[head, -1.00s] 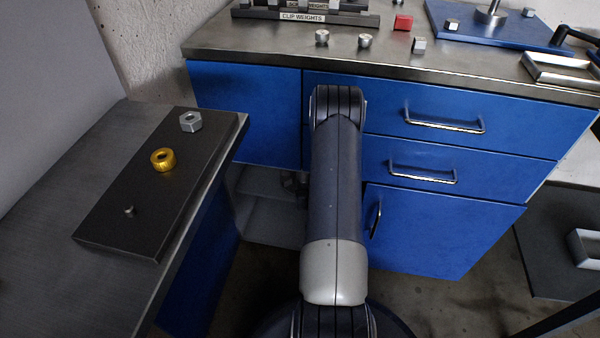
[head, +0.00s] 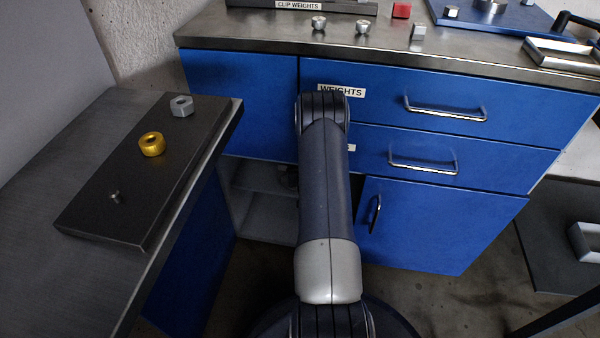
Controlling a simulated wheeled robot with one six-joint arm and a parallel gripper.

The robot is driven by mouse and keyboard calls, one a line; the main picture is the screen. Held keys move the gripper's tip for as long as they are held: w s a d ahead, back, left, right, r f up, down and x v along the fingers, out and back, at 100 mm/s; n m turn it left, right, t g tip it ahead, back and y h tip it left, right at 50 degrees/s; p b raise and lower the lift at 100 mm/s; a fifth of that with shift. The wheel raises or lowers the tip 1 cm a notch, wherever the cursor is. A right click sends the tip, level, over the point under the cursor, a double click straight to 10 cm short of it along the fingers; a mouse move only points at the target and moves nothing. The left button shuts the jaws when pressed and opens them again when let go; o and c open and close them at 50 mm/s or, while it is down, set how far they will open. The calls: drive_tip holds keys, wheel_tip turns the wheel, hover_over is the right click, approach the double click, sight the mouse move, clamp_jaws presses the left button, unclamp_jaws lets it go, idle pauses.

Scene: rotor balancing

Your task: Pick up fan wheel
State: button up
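No fan wheel can be made out in the head view. My arm rises from the bottom middle and bends away in front of the blue cabinet (head: 430,225). My gripper is hidden behind or below the arm link, so its fingers do not show. On the left bench, a dark plate (head: 110,220) carries a silver hex nut (head: 181,106), a gold ring-shaped piece (head: 152,144) and a small stud (head: 115,197).
An open shelf (head: 265,215) lies left of the cabinet door. A dark panel with a handle (head: 583,240) is at right.

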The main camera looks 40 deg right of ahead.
drive_tip(key=shift+c, duration=0.5)
drive_tip(key=c, duration=0.9)
drive_tip(key=shift+r, duration=0.1)
clamp_jaws()
